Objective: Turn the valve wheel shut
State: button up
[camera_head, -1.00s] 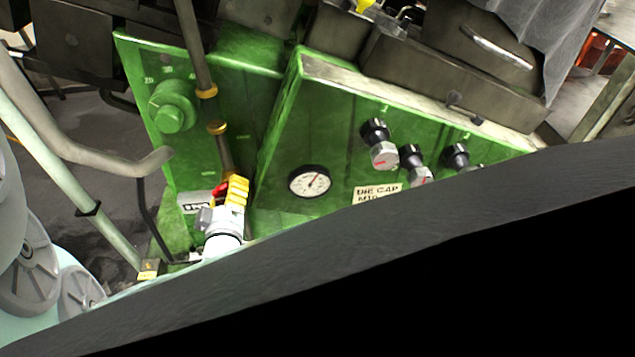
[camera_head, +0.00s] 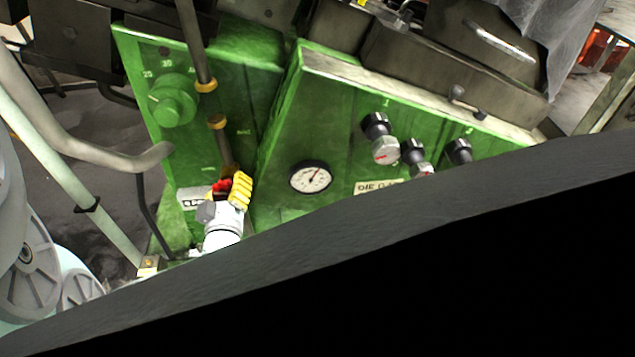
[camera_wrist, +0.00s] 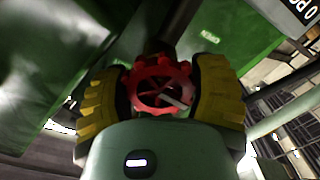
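The red valve wheel (camera_wrist: 160,84) is in the middle of the wrist view, with its spokes and toothed rim showing. My gripper (camera_wrist: 161,92) has one yellow ribbed finger on each side of it. Both pads appear to touch the rim, so it looks shut on the wheel. In the head view, my gripper (camera_head: 230,190) is low at the green panel, and only a small red part of the wheel (camera_head: 221,187) shows beside the yellow finger. The rest of the wheel is hidden there.
A round gauge (camera_head: 311,177) and several black-and-silver knobs (camera_head: 382,142) are on the green panel to the right. A green dial (camera_head: 173,100) is at the upper left. A bent grey pipe (camera_head: 110,158) passes left of my gripper. A dark surface covers the lower right.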

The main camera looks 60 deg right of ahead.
jog(key=o, duration=0.5)
jog(key=shift+o, duration=0.2)
